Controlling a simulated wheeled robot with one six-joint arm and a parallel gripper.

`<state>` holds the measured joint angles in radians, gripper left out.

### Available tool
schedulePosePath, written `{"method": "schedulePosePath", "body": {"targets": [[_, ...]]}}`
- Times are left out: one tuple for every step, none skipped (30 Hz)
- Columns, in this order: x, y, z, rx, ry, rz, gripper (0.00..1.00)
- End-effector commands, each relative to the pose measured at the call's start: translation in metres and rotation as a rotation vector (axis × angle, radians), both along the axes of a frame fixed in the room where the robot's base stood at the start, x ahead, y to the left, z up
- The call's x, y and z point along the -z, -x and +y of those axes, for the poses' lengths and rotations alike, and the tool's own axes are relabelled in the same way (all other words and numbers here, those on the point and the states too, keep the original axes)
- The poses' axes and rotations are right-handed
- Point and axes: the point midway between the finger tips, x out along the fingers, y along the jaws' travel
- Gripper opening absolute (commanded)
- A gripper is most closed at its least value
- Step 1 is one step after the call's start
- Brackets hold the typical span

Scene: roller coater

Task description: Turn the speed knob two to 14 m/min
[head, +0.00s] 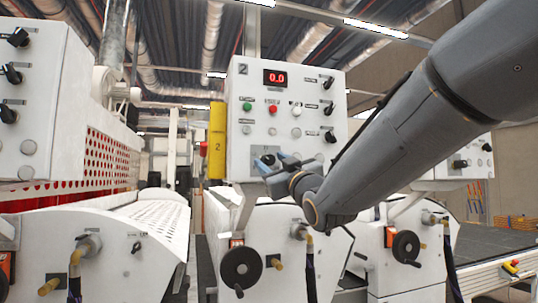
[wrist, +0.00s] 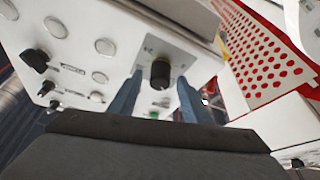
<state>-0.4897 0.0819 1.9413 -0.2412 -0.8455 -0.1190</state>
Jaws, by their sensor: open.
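In the head view a white control panel (head: 270,115) has a red display (head: 277,77) reading 0.0. A dark round knob (head: 267,158) sits at its lower left, partly hidden by my gripper (head: 272,163). In the wrist view this black knob (wrist: 160,72) shows between the two blue fingers of my gripper (wrist: 160,78), with a gap on each side. The gripper is open and holds nothing. The fingertips are close to the panel face; I cannot tell how far they reach around the knob. The knob's pointer and scale are not readable.
The panel also bears a green button (head: 247,106), a red button (head: 272,108) and several black switches along its right side. A black handwheel (head: 241,268) is below. Another white panel (head: 30,100) is at far left.

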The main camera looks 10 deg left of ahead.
Motion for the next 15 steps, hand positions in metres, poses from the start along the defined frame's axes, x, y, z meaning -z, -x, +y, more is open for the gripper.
{"method": "schedulePosePath", "body": {"targets": [[-0.0024,-0.0035,0.0031,0.001,0.001,0.002,0.44],[-0.0032,-0.0053,0.0045,0.001,0.001,0.002,0.44],[-0.0043,-0.0071,0.0058,0.000,0.000,0.001,0.44],[-0.0046,-0.0082,0.0066,0.000,0.000,0.001,0.44],[-0.0047,-0.0092,0.0073,0.000,0.000,0.001,0.44],[-0.0047,-0.0101,0.0080,0.001,0.001,0.002,0.44],[-0.0046,-0.0107,0.0084,0.001,0.001,0.002,0.44],[-0.0046,-0.0111,0.0086,0.001,0.001,0.002,0.44],[-0.0045,-0.0113,0.0087,0.001,0.001,0.002,0.44],[-0.0044,-0.0113,0.0087,0.001,0.001,0.002,0.44],[-0.0042,-0.0113,0.0088,0.001,0.001,0.002,0.44],[-0.0043,-0.0112,0.0087,0.001,0.001,0.002,0.44],[-0.0042,-0.0113,0.0086,0.001,0.001,0.002,0.44],[-0.0043,-0.0112,0.0086,0.001,0.001,0.002,0.44],[-0.0043,-0.0112,0.0086,0.001,0.001,0.002,0.41]]}}
